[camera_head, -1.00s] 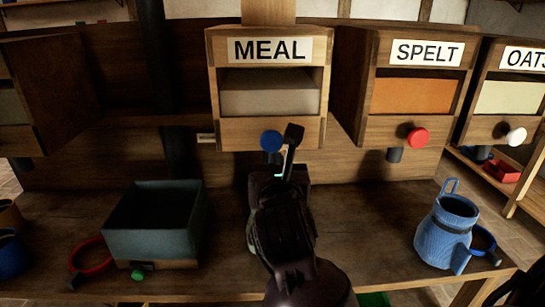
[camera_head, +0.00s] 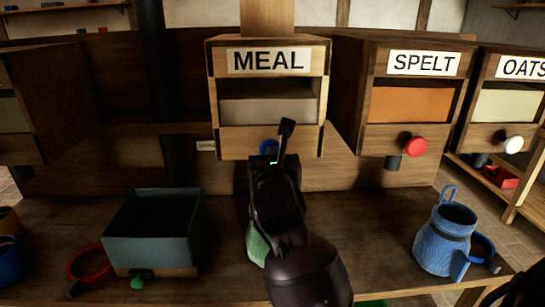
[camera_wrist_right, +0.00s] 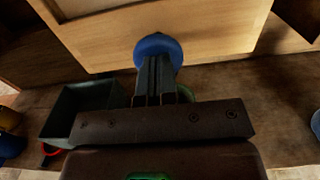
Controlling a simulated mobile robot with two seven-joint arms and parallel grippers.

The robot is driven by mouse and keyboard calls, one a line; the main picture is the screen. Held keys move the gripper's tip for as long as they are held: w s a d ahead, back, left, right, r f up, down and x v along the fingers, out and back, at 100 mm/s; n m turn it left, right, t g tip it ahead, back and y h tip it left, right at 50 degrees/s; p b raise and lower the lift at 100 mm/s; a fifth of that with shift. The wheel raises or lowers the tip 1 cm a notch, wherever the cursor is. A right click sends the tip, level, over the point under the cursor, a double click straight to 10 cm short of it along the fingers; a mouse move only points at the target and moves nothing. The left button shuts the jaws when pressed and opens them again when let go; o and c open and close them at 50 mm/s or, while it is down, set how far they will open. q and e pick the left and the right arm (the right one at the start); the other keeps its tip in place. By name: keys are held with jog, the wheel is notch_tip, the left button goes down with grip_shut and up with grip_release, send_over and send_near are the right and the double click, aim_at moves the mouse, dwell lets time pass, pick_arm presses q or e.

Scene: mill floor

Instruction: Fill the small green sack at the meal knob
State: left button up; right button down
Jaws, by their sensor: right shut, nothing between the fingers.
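The meal bin (camera_head: 268,140) has a MEAL label and a window with pale meal behind it. Its blue knob (camera_head: 265,147) is mostly hidden behind my right gripper (camera_head: 283,138). In the right wrist view the blue knob (camera_wrist_right: 158,46) is right at the tips of my shut, empty fingers (camera_wrist_right: 155,62); I cannot tell whether they touch it. A pale green thing, probably the small green sack (camera_head: 257,245), stands on the bench below the bin, largely hidden by my right arm. A bit of green (camera_wrist_right: 186,93) shows behind the fingers. My left gripper is not in view.
The spelt bin (camera_head: 405,137) with a red knob and the oats bin (camera_head: 490,135) with a white knob are at the right.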

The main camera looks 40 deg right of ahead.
jog(key=x, duration=0.2)
jog(key=shift+w+d+r+p, duration=0.1)
jog(key=shift+w+d+p, duration=0.15)
jog(key=shift+w+p, duration=0.15)
jog(key=shift+r, duration=0.3)
dwell(0.9)
jog(key=shift+f, duration=0.3)
dwell(5.9)
